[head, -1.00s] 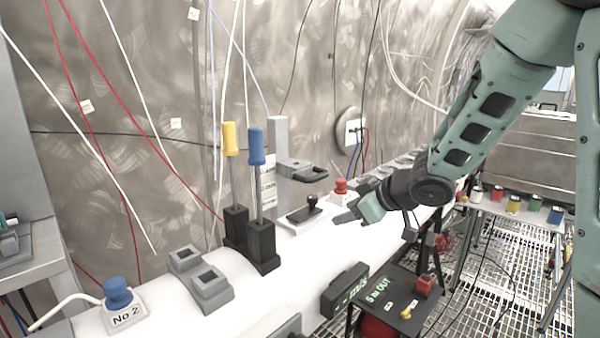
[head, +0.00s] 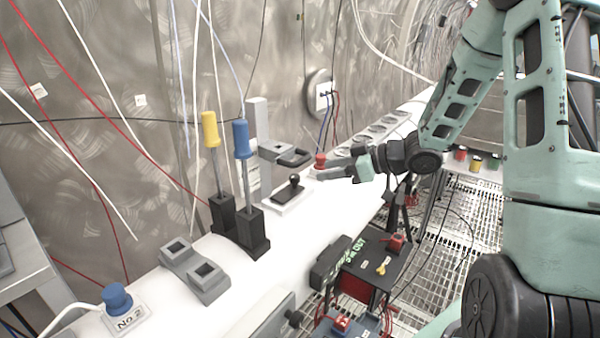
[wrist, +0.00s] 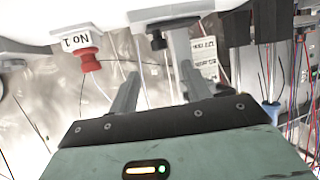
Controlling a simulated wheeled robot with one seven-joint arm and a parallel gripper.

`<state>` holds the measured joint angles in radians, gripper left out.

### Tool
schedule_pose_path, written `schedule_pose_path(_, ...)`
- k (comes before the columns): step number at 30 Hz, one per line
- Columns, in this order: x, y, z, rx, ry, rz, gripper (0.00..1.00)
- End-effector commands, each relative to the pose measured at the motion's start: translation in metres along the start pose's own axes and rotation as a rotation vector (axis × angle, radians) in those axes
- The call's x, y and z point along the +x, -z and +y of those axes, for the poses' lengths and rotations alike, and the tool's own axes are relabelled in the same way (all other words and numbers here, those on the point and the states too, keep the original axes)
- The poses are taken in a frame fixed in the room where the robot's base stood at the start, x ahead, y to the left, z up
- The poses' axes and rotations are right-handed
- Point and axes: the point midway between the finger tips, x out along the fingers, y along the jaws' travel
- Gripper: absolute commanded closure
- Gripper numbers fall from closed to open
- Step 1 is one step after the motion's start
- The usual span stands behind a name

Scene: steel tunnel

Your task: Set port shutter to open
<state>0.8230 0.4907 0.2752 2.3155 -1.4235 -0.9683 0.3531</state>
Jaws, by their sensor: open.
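No part is legibly marked as the port shutter. A small black knob (head: 294,180) stands on a dark plate (head: 288,195) set in a white base on the bench. Behind it is a grey post (head: 257,135) with a dark loop-shaped handle (head: 294,157). My gripper (head: 330,174) is open and empty, to the right of the knob and in front of a red button (head: 320,159). In the wrist view, the knob (wrist: 158,41) and grey post (wrist: 181,48) appear upside down beyond my open fingers (wrist: 160,85), apart from them. The red button (wrist: 86,60) is labelled No 1.
Two upright levers, yellow-topped (head: 210,130) and blue-topped (head: 241,140), stand left of the grey post. A blue button (head: 117,297) marked No 2 is at the near left. A dark box (head: 370,262) stands below the bench front. Cables hang along the wall.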

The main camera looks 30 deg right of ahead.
Motion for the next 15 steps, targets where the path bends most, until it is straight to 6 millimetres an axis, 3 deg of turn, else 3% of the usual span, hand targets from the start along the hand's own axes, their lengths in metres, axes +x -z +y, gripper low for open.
schedule_pose_path(9,0.062,0.001,-0.001,0.001,0.003,-0.001,0.52)
schedule_pose_path(15,0.083,0.001,0.0,0.0,0.0,-0.001,0.52)
